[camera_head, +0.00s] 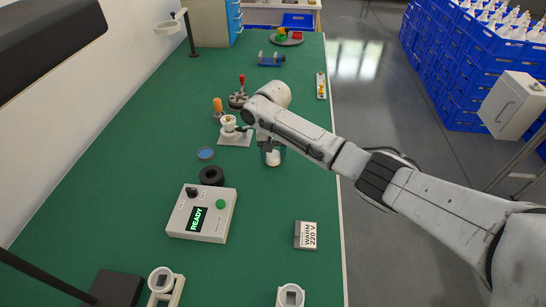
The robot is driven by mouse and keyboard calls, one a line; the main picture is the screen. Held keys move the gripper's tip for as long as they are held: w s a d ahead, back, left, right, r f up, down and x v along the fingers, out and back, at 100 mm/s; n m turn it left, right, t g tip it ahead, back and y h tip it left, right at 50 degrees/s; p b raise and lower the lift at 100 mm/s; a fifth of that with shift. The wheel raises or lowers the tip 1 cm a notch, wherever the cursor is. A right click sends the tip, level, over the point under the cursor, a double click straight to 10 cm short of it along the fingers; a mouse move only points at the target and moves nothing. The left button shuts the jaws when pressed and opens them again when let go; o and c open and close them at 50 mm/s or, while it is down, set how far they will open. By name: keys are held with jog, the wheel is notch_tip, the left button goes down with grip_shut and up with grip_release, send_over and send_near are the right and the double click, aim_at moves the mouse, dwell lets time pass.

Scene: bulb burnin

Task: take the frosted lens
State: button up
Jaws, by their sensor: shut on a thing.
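My gripper (268,146) is over the middle of the green bench, pointing down, its jaws small and partly hidden by my own wrist. It is shut on a small whitish round piece (273,158), which looks like the frosted lens. A teal tint shows around this piece; I cannot tell whether it is part of it or a holder. Whether the piece touches the bench is unclear. A blue disc (205,153) lies flat to the left.
A white lamp socket on a plate (234,138) stands close left of my gripper. A black ring (212,176) and a box reading READY (201,214) are nearer. A WARM 220 V sign (306,235) lies front right. Free bench surrounds the sign.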

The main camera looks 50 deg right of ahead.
jog(key=shift+r, duration=0.15)
jog(key=shift+r, duration=0.6)
jog(key=s+d+r+p, duration=0.1)
jog(key=s+r+p, duration=1.1)
jog(key=s+r, duration=0.2)
jog(key=shift+r+p, duration=0.3)
jog(key=shift+r, duration=0.75)
